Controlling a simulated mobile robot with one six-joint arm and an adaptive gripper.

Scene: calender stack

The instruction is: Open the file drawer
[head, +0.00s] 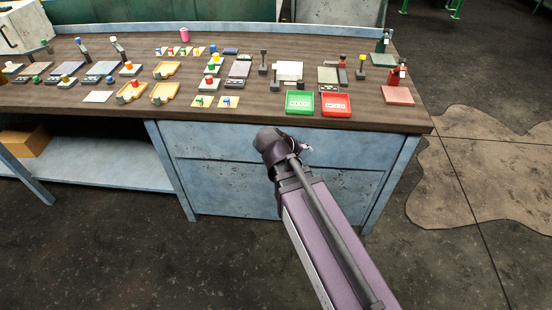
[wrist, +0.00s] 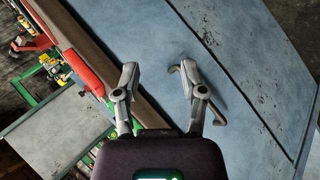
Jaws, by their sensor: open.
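The workbench has a blue-grey metal drawer unit with an upper drawer front (head: 222,142) and a lower drawer front (head: 225,188). Both fronts look flush and closed. My gripper (head: 303,148) is in front of the upper drawer's right half, below the benchtop. My own arm hides part of both fronts. In the wrist view my gripper (wrist: 158,74) is open, its two fingers apart, with blue-grey panel (wrist: 225,45) behind them.
The brown benchtop (head: 140,105) overhangs the drawers. Near its front edge lie a green tray (head: 299,108) and a red tray (head: 336,110), with many small items behind. A cardboard box (head: 25,142) sits on the lower left shelf. The dark floor before the bench is clear.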

